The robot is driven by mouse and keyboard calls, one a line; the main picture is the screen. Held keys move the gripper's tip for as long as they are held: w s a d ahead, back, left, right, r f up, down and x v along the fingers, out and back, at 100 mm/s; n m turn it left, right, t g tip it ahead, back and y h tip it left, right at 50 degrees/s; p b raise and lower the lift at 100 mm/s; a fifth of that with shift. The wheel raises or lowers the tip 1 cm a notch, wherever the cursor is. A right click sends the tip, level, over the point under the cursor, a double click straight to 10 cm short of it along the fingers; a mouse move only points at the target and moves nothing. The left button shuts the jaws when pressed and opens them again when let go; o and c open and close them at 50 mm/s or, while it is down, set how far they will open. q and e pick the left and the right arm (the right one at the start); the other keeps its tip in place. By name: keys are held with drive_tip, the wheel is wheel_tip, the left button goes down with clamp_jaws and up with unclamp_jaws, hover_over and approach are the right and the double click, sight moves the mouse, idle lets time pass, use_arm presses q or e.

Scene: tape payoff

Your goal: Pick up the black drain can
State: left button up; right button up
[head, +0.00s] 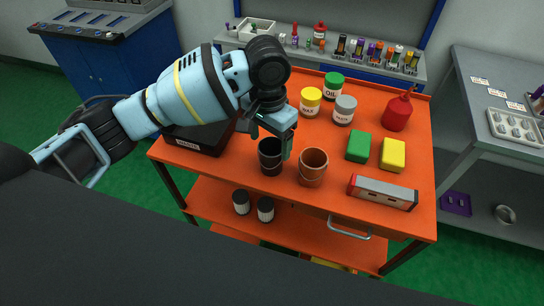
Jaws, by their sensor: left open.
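The black drain can (270,158) stands upright and open-topped on the orange cart top, near its front edge. My left gripper (286,148) comes in from the left and points down at the can's right side. One finger shows in front of the can's right rim; the other is hidden or cannot be made out. The jaws are open, and I cannot tell whether they touch the can. My right gripper is not in view.
A copper-coloured bucket (313,170) stands close to the can's right. A dark case (200,138) lies to its left, under my arm. Behind are a yellow can (311,98), a grey can (344,109) and a red oiler (398,112). A level (382,192) lies at front right.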

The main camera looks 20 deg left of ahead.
sight(271, 153)
use_arm(q)
drive_tip(key=shift+f, duration=0.2)
wheel_tip(271, 153, down, 5)
drive_tip(key=shift+w+d+r, duration=0.1)
drive_tip(key=shift+w+d, duration=0.05)
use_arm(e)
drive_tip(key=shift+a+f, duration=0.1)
